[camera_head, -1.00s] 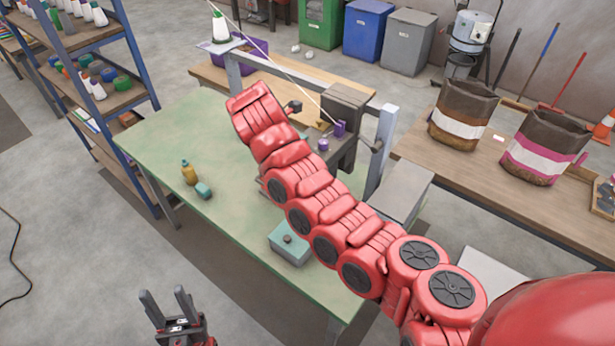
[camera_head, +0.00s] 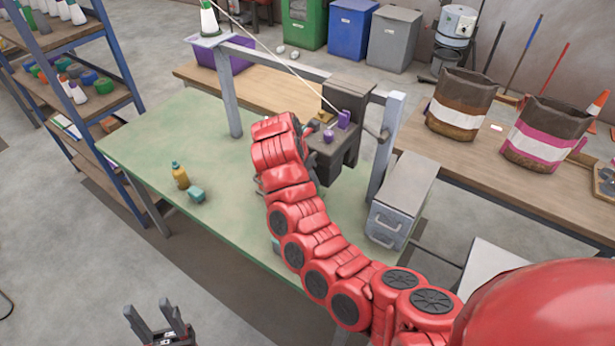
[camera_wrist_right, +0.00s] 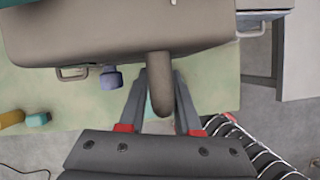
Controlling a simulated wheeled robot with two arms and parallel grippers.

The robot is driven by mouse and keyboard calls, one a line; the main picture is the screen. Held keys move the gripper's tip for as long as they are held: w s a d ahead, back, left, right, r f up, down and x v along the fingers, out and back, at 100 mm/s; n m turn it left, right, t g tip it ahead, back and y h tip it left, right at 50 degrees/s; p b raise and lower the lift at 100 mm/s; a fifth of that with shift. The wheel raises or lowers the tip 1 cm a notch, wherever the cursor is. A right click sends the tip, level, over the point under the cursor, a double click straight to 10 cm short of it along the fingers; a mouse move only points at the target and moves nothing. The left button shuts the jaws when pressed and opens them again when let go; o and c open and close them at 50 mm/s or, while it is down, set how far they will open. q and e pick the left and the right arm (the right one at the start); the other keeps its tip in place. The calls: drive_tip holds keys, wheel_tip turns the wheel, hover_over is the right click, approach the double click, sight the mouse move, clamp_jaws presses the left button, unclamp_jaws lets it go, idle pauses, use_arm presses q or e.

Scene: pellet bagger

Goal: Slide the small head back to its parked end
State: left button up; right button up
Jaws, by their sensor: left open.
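The small head appears to be the dark grey-brown machine body (camera_head: 346,96) at the right end of the grey cross rail, with purple parts on its near side. Its brown body fills the top of the right wrist view (camera_wrist_right: 120,35), and a rounded brown handle (camera_wrist_right: 160,85) sticks out from it. My right gripper (camera_wrist_right: 161,78) has its two fingers apart on either side of this handle, with narrow gaps showing. In the head view my right arm hides most of that gripper. My left gripper (camera_head: 151,315) is open and empty at the bottom left, away from the table.
A grey post (camera_head: 384,140) and a grey drawer cabinet (camera_head: 392,215) stand right of the machine. A shelf rack (camera_head: 120,70) stands at the left. The table's left part is clear.

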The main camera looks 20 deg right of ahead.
drive_tip(key=shift+d, duration=0.3)
drive_tip(key=c, duration=0.3)
clamp_jaws()
drive_tip(key=shift+a, duration=0.1)
drive_tip(key=shift+a+f, duration=0.1)
drive_tip(key=shift+f, duration=0.05)
idle(0.5)
